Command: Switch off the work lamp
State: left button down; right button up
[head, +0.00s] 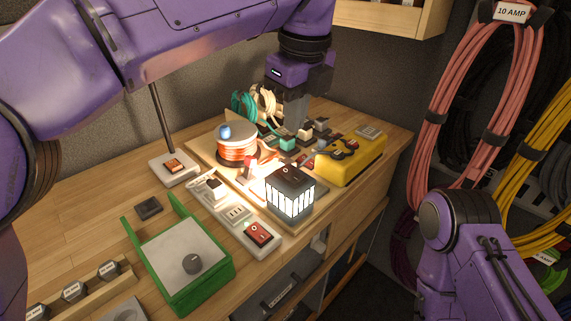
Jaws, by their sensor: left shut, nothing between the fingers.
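A black, box-shaped lamp (291,179) with glowing white side panels stands lit on the bench; something small and reddish shows on its dark top. To its left a thin dark pole (160,118) rises from a pale base (186,175) with an orange rocker switch (174,165); its upper end is hidden behind my arm. I cannot tell which is the work lamp. My left gripper (296,122) points down, shut and empty, behind and above the black lamp, apart from it. My right arm shows at the lower right, but its gripper is out of view.
A power strip (236,213) with a red rocker (259,234) lies before the lamp. An orange cord reel (237,147), a yellow box (350,158) and several small connectors crowd around the gripper. A green-sided box (182,262) stands in front. Coiled cords (470,100) hang at right.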

aim_at(286, 171)
pick_arm(q)
jog(key=shift+g, duration=0.6)
jog(key=w+f, duration=0.2)
jog(key=f, duration=0.2)
jog(key=w+a+f, duration=0.1)
jog(key=w+f, duration=0.2)
jog(key=f, duration=0.1)
jog(key=w+f, duration=0.2)
jog(key=f, duration=0.2)
jog(key=shift+w+a+f, duration=0.15)
jog(key=shift+w+f, duration=0.2)
jog(key=shift+s+f, duration=0.15)
jog(key=shift+f, duration=0.1)
jog(key=s, duration=0.3)
jog(key=shift+r+t, duration=0.25)
jog(key=shift+t, duration=0.05)
jog(key=shift+d, duration=0.2)
jog(key=shift+w+a+f, duration=0.15)
jog(key=shift+w+f, duration=0.5)
jog(key=shift+w, duration=0.25)
jog(key=shift+s+r, duration=0.15)
jog(key=shift+s, duration=0.2)
jog(key=shift+s+d+r, duration=0.1)
jog(key=shift+s+d, duration=0.15)
jog(key=shift+d, duration=0.1)
jog(key=shift+s+d+r, duration=0.15)
jog(key=shift+s+d, duration=0.1)
pick_arm(e)
jog(key=shift+w+f, duration=0.5)
jog(key=shift+f, duration=0.1)
